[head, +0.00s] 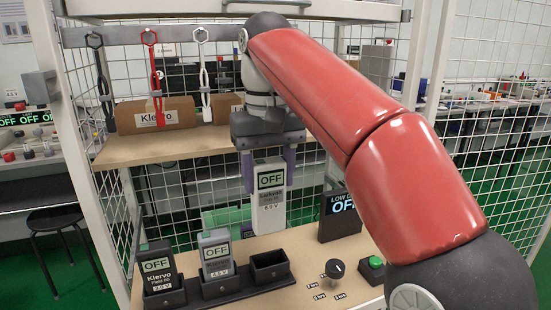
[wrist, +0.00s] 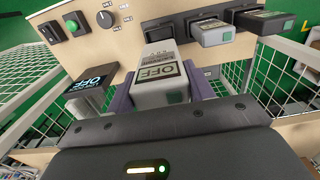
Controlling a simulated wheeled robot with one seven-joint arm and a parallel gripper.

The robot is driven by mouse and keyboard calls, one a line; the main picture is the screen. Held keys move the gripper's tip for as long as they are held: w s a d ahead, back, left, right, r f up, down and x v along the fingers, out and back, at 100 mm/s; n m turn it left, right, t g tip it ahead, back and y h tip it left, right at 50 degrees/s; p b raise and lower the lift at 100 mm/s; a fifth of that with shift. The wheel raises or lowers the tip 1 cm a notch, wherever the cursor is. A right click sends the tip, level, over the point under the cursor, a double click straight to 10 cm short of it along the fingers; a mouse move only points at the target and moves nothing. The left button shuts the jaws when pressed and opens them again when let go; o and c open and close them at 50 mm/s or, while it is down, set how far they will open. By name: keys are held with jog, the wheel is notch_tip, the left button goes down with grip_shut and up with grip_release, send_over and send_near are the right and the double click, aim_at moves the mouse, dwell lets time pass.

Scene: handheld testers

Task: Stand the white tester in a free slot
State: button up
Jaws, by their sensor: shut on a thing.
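The white tester (head: 270,214) is upright in my gripper (head: 268,172), its display reading OFF. The purple fingers are shut on its two sides. In the wrist view the tester (wrist: 158,95) sits between the fingers. A dark slotted holder (head: 235,284) stands on the wooden bench. Its right slot (head: 270,268) is empty; the tester hangs above it in the head view, apart from it. A grey tester (head: 215,254) stands in the middle slot and a black tester (head: 158,275) in the left slot.
A dark display box (head: 340,222) stands right of the held tester. A black knob (head: 334,268) and a green button (head: 375,262) are on the bench at right. A shelf (head: 160,149) with boxes and hanging tools is behind, with wire mesh on both sides.

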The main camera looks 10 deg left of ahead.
jog(key=shift+s, duration=0.15)
jog(key=shift+f, duration=0.15)
jog(key=b, duration=0.4)
send_over(270, 232)
jog(key=f, duration=0.3)
jog(key=w+f, duration=0.1)
jog(key=f, duration=0.1)
jog(key=shift+a, duration=0.15)
jog(key=shift+f, duration=0.25)
jog(key=shift+r+p, duration=0.1)
jog(key=shift+p, duration=0.75)
dwell(1.2)
jog(key=shift+f+b, duration=1.75)
jog(key=shift+f, duration=0.8)
jog(key=o, duration=1.2)
jog(key=shift+c, duration=0.2)
jog(key=shift+r+p, duration=1.6)
jog(key=shift+r, duration=2.25)
